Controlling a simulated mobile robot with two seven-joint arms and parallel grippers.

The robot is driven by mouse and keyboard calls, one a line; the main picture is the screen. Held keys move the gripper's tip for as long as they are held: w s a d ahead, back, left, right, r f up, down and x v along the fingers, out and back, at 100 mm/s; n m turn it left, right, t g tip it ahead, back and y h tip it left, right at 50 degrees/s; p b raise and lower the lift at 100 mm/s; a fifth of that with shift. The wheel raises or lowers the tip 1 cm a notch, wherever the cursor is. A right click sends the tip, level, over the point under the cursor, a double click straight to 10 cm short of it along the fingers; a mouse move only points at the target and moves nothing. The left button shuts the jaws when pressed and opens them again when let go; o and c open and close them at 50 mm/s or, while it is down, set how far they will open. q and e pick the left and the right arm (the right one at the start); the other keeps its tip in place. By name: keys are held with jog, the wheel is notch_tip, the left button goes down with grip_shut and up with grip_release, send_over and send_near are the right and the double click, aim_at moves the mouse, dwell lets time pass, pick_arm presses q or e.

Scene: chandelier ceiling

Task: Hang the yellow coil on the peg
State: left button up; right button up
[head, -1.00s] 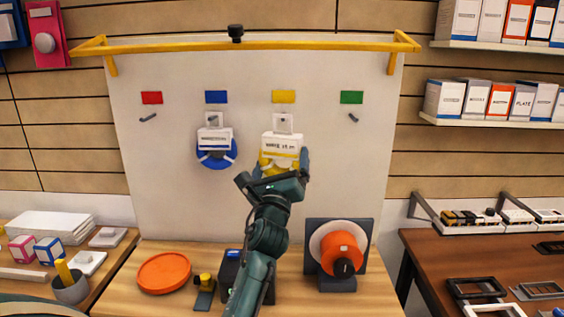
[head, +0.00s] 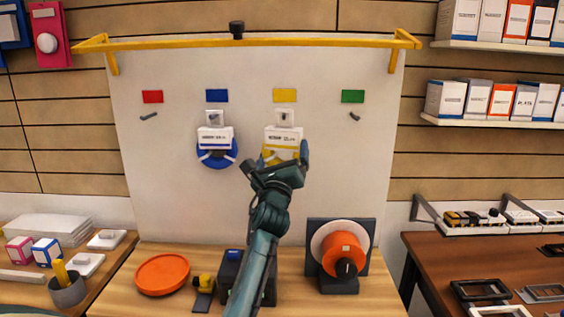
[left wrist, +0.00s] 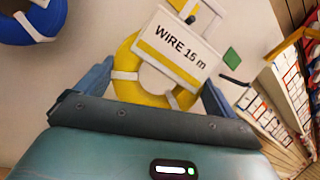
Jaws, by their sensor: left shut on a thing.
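The yellow coil (head: 270,157) with its white label card is in front of the white board, below the yellow marker (head: 284,95). Its square tab (head: 285,117) overlaps the place of the peg under that marker; I cannot tell whether the peg passes through the tab's hole. My left gripper (head: 282,163) is shut on the coil from below. In the left wrist view the coil (left wrist: 128,88) sits between the two fingers (left wrist: 158,92), its card reading "WIRE 15 m" tilted. My right gripper is not in view.
A blue coil (head: 217,161) hangs left of the yellow one. Bare pegs show under the red (head: 148,117) and green (head: 355,117) markers. A yellow rail (head: 300,45) crosses above. An orange dish (head: 162,274) and orange spool (head: 343,252) stand on the bench.

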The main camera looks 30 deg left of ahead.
aim_at(281, 158)
pick_arm(q)
jog(key=shift+w+a, duration=0.3)
jog(key=shift+w, duration=0.15)
jog(key=shift+w+a+b, duration=0.4)
jog(key=shift+w+b, duration=0.2)
jog(key=shift+b, duration=0.05)
jog(key=shift+w+a+f+b, duration=0.25)
jog(key=shift+w+a+b, duration=0.15)
jog(key=shift+w+b, duration=0.2)
jog(key=shift+w+a+f+b, duration=0.2)
jog(key=shift+w+a+b, duration=0.25)
jog(key=shift+w, duration=0.2)
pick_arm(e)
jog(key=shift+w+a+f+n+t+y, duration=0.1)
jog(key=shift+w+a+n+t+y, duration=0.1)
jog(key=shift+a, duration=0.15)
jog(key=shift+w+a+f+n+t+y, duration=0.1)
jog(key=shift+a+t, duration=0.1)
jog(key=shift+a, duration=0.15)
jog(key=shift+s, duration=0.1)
pick_arm(q)
jog(key=o, duration=0.8)
jog(key=shift+d, duration=0.1)
jog(key=shift+o, duration=0.2)
jog(key=shift+f, duration=0.15)
